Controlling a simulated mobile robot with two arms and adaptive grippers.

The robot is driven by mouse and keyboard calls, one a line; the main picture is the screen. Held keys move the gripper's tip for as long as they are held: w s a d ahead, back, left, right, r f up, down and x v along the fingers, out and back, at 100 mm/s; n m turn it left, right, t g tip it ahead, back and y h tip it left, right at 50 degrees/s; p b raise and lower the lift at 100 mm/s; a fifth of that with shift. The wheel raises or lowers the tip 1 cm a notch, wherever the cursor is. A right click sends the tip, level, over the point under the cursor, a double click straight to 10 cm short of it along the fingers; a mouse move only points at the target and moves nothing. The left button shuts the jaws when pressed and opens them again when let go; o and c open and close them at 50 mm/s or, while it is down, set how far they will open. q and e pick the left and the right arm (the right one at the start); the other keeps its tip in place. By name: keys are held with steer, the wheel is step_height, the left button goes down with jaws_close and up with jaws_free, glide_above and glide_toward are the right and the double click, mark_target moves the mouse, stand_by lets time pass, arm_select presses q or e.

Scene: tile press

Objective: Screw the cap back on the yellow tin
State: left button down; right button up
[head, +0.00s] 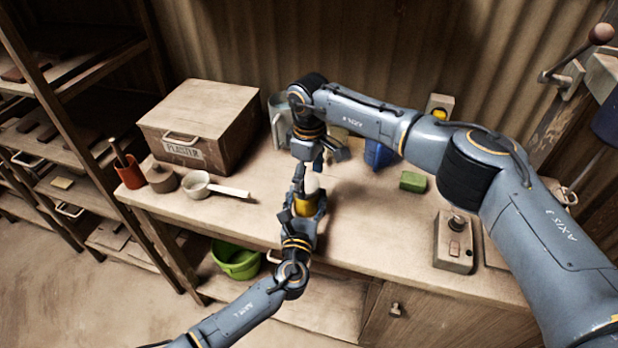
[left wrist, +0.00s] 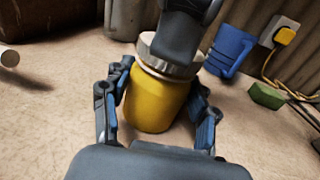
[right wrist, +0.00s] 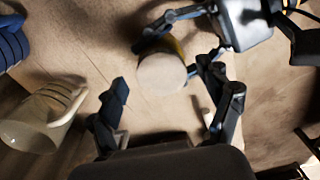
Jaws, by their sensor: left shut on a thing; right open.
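The yellow tin (head: 304,202) stands on the bench, and it fills the middle of the left wrist view (left wrist: 153,104). My left gripper (left wrist: 160,98) is shut around its body, with one finger on each side. A pale, metal-rimmed cap (left wrist: 170,66) sits on top of the tin; its round top shows in the right wrist view (right wrist: 162,74). I cannot tell whether it is threaded tight. My right gripper (right wrist: 170,98) is open above and beside the cap, its fingers apart with nothing between them. Part of it hides some of the cap in the left wrist view.
A blue jug (head: 378,155), green block (head: 413,182) and control box (head: 454,243) stand to the right. The bench's front edge is near.

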step_height(320, 180, up, 4)
steer(key=shift+r, duration=0.1)
steer(key=shift+c, duration=0.3)
